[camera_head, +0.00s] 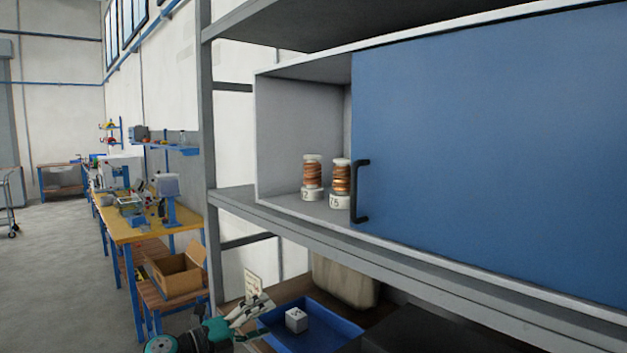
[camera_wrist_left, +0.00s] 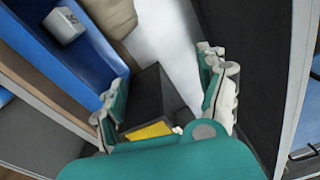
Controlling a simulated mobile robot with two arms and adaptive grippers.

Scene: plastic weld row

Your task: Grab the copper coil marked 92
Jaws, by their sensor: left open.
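Two copper coils stand upright in the open left part of a cabinet on the shelf. The left coil (camera_head: 312,172) has a white base whose mark shows only a "2" clearly. The right coil (camera_head: 341,178) has a base that reads about "75" and stands close to the sliding door's handle. My left gripper (camera_head: 262,304) is low, below the cabinet and beside the blue tray, far from both coils. In the left wrist view its fingers (camera_wrist_left: 165,95) are spread with nothing between them. My right gripper is not in view.
The blue sliding door (camera_head: 490,150) with a black handle (camera_head: 356,191) covers the cabinet's right side. Below the shelf are a blue tray (camera_head: 345,328) with a white cube (camera_head: 296,320) and a beige container (camera_head: 343,280). A cardboard box (camera_head: 175,275) is at left.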

